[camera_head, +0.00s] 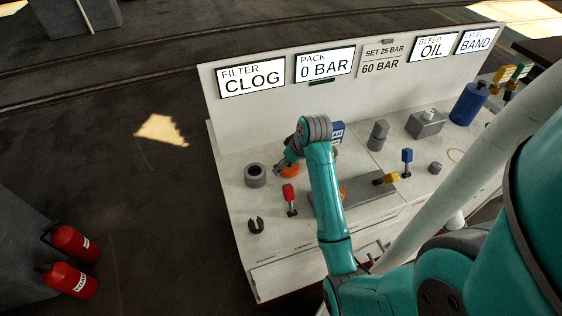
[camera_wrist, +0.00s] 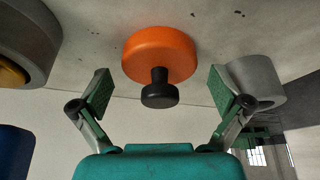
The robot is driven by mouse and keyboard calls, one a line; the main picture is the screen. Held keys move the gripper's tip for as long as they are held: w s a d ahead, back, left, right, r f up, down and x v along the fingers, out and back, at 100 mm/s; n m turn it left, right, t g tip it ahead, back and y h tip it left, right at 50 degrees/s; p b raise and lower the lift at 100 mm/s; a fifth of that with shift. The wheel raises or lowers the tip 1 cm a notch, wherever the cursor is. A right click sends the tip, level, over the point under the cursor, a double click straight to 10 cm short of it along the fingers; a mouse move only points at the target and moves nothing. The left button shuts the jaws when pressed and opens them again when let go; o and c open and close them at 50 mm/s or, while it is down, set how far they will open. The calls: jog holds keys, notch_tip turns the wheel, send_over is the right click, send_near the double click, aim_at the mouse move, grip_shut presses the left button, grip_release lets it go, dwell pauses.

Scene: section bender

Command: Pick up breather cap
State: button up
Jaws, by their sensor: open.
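An orange disc with a black knob, which looks like the breather cap (camera_head: 290,171), sits on the bench top, partly hidden by my gripper in the head view. In the wrist view the cap (camera_wrist: 158,50) is large and central, with its black knob towards me. My gripper (camera_head: 284,160) is at the cap. In the wrist view my gripper (camera_wrist: 160,82) is open, with one finger on each side of the knob and gaps on both sides. Nothing is held.
A grey ring (camera_head: 255,175) stands left of the cap, and a red-handled lever (camera_head: 289,197) is in front. A dark open clip (camera_head: 256,226) lies at the front left. A grey cylinder (camera_wrist: 257,80) is close to the right finger. A signed back panel (camera_head: 337,98) rises behind.

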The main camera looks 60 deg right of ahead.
jog(key=shift+f, duration=0.1)
jog(key=shift+c, duration=0.3)
jog(key=c, duration=1.2)
